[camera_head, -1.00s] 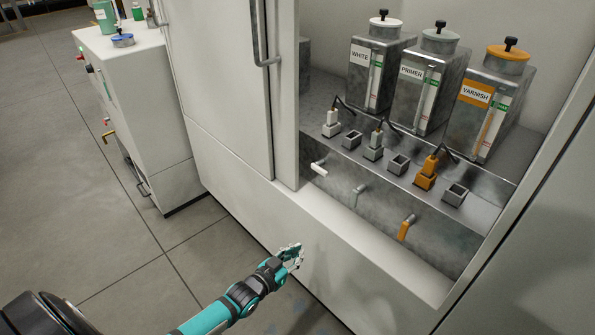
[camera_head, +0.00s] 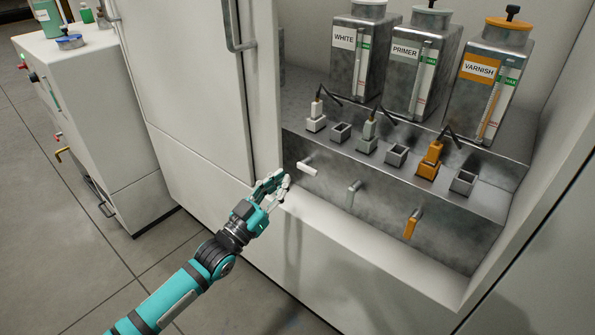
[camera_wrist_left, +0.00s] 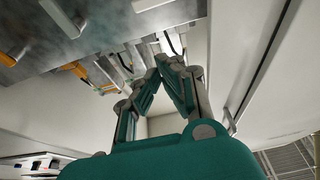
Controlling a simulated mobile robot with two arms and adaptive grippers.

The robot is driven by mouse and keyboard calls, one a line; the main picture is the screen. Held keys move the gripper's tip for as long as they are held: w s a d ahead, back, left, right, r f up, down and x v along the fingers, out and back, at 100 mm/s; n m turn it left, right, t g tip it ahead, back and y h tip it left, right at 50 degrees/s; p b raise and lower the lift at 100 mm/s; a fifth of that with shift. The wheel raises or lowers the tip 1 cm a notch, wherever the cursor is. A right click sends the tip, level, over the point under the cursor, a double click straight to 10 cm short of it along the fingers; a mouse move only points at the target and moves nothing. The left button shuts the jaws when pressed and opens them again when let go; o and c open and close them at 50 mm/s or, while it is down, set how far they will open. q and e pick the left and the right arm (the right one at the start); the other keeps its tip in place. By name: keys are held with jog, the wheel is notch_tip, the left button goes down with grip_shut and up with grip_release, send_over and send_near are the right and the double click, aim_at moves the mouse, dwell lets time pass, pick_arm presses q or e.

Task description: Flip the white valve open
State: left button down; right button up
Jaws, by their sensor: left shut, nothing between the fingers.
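The white valve (camera_head: 308,169) sticks out of the metal front wall below the sockets, with its short white handle lying sideways. My left gripper (camera_head: 284,182) is shut and empty, just left of and slightly below the white valve, with a small gap that is hard to judge. In the left wrist view the shut fingers (camera_wrist_left: 170,62) point up the picture, and a white handle (camera_wrist_left: 143,5), which looks like the white valve, shows at the top edge. My right gripper is not in view.
A grey valve (camera_head: 352,193) and an orange valve (camera_head: 411,224) hang downward to the right. Above are sockets with plugs and the WHITE (camera_head: 357,60), PRIMER (camera_head: 421,65) and VARNISH (camera_head: 487,80) tanks. The cabinet's white ledge (camera_head: 350,232) runs below; a door (camera_head: 190,80) stands left.

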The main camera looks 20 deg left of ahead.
pick_arm(q)
jog(key=w+d+b, duration=0.2)
jog(key=w+d, duration=0.1)
jog(key=w, duration=0.5)
jog(key=shift+w+f, duration=0.35)
jog(key=shift+f, duration=0.1)
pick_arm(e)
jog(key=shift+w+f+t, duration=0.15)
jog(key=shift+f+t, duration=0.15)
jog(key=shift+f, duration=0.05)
